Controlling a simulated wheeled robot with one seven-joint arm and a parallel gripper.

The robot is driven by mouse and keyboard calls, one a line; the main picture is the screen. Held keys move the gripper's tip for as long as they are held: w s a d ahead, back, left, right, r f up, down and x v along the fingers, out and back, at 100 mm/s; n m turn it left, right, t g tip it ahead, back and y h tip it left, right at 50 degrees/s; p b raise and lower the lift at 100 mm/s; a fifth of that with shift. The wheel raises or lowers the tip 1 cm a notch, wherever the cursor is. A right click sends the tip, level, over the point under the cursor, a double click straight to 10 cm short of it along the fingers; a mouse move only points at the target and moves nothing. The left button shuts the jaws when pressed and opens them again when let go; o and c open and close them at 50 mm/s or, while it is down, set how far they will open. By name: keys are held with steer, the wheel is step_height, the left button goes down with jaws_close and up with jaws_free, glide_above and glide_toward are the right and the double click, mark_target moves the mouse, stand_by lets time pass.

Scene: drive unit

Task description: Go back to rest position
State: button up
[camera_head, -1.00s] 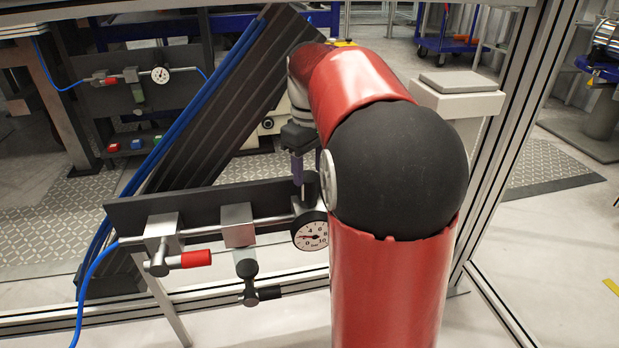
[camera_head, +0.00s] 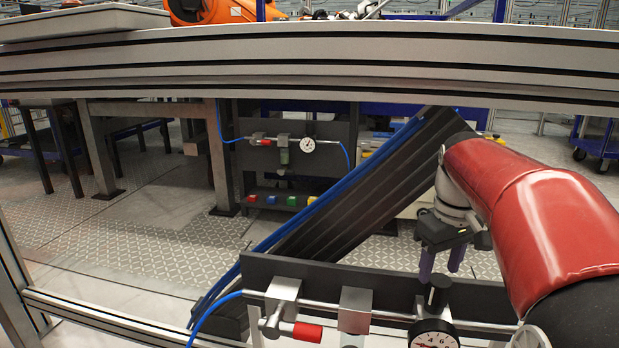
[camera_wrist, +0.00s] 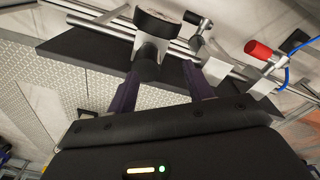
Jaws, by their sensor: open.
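My gripper (camera_head: 441,268) hangs from my red arm at the right of the head view, its two purple fingers pointing down and apart. They are just above and beside the black knob (camera_head: 437,293) on top of the round white pressure gauge (camera_head: 434,336). In the wrist view the open fingers of my gripper (camera_wrist: 160,72) show on either side of the dark knob (camera_wrist: 148,66); nothing is held. Whether a finger touches the knob I cannot tell. The gauge is cut off by the lower edge of the head view.
A thin pipe with a red-handled valve (camera_head: 300,331) and metal blocks runs along a dark plate (camera_head: 330,275). A slanted dark panel (camera_head: 370,190) with blue hoses stands behind. A thick grey frame beam (camera_head: 300,65) crosses the top. A second gauge panel (camera_head: 335,140) stands farther back.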

steer(key=s+a+f+m+t, duration=0.1)
steer(key=s+a+f+t, duration=0.1)
steer(key=s+a, duration=0.3)
steer(key=s+a+f+m+t, duration=0.2)
steer(key=s+a+f, duration=0.3)
steer(key=s, duration=0.7)
steer(key=shift+a+f+t, duration=0.2)
steer(key=shift+a+t, duration=0.2)
steer(key=shift+a, duration=0.3)
steer(key=shift+s, duration=0.1)
stand_by(1.2)
